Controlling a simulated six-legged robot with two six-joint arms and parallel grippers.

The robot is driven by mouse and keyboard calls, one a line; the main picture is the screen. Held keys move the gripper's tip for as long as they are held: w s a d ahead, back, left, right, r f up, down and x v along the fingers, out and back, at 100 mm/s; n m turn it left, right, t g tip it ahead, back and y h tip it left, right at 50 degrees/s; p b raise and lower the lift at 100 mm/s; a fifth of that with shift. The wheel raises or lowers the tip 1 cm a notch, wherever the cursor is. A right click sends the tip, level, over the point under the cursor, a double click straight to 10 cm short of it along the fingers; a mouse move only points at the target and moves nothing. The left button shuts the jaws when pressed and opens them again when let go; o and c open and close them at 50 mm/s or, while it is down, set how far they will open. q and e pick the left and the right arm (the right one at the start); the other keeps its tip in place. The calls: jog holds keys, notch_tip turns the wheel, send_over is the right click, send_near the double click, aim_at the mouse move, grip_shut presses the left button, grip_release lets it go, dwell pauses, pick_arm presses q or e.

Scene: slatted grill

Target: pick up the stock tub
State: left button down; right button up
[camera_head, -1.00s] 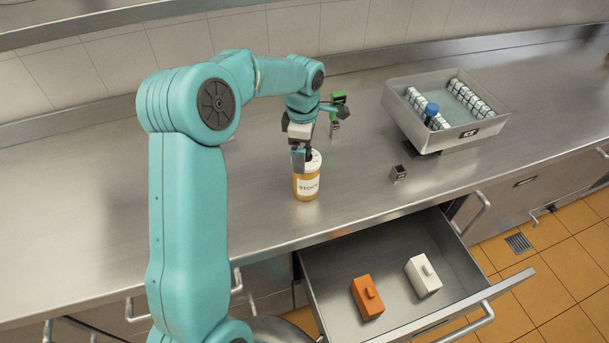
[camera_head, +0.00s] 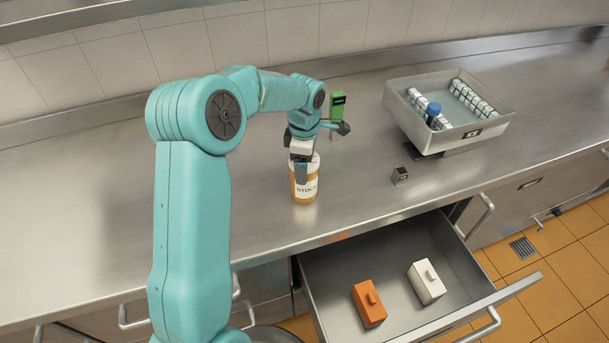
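The stock tub (camera_head: 305,190) is an orange-brown tub with a white lid and a white label reading "STOCK". It stands upright on the steel counter near its front edge. My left gripper (camera_head: 301,174) points down at the tub, with its dark fingers overlapping the lid and upper side in this view. One finger shows in front of the tub. The other is hidden, so I cannot tell the finger gap or whether they touch the tub. My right gripper is not in view.
A green upright device (camera_head: 338,104) stands behind the gripper. A small dark block (camera_head: 400,176) is right of the tub. A metal ice bin (camera_head: 405,120) stands further right. Below the counter, an open drawer (camera_head: 325,293) holds an orange box (camera_head: 368,305) and a white box (camera_head: 427,283).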

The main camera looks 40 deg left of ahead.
pick_arm(q)
jog(key=shift+w+r, duration=0.1)
jog(key=shift+w, duration=0.05)
jog(key=shift+r+p, duration=0.3)
notch_tip(320, 180, up, 5)
jog(key=shift+f+p, duration=0.2)
jog(key=shift+p, duration=1.05)
notch_tip(320, 180, up, 15)
jog(key=shift+f, duration=0.2)
jog(key=shift+r, duration=2.5)
jog(key=shift+f, duration=0.1)
